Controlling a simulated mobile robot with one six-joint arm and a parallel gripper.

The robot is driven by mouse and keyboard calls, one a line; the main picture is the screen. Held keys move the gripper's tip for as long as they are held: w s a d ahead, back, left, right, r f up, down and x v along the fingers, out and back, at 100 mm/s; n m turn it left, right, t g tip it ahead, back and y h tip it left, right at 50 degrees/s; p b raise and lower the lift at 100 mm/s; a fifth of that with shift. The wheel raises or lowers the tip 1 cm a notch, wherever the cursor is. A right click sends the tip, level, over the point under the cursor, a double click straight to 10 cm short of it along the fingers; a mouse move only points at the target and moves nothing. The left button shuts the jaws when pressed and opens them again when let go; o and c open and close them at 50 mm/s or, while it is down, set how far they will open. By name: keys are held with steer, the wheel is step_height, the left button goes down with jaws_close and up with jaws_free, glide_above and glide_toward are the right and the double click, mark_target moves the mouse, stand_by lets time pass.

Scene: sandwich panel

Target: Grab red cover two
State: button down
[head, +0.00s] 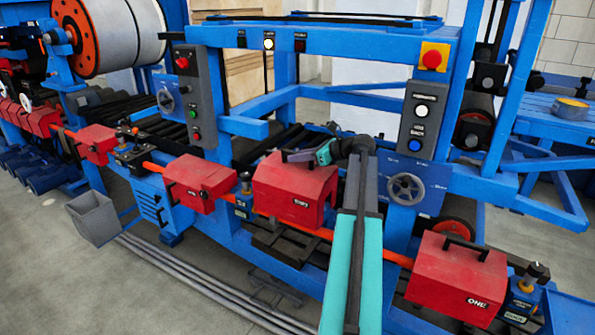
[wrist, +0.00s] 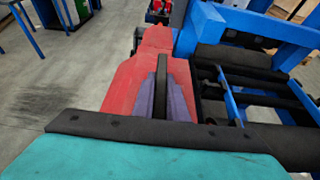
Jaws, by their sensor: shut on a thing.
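The red cover (head: 295,190) in the middle of the head view is a box with a sloped front and a small dark label, too blurred to read surely. My gripper (head: 303,155) is at its top, shut on the cover's black handle. In the wrist view the red cover (wrist: 128,82) lies below my gripper (wrist: 165,98), with the grey-purple fingers on either side of the black handle. The cover looks upright over the orange rail; whether it touches its seat is hidden. My forearm hides the space to its right.
A red cover marked ONE (head: 460,278) stands at the lower right. Other red covers (head: 200,183) (head: 97,143) sit along the rail to the left. Blue frame beams (head: 320,42) cross above, and a control panel (head: 420,125) stands right of my arm.

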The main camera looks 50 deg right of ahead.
step_height(320, 180, up, 13)
steer(key=b, duration=0.1)
steer(key=shift+b, duration=0.4)
steer(key=shift+a+f, duration=0.1)
steer(key=shift+f, duration=0.05)
stand_by(0.5)
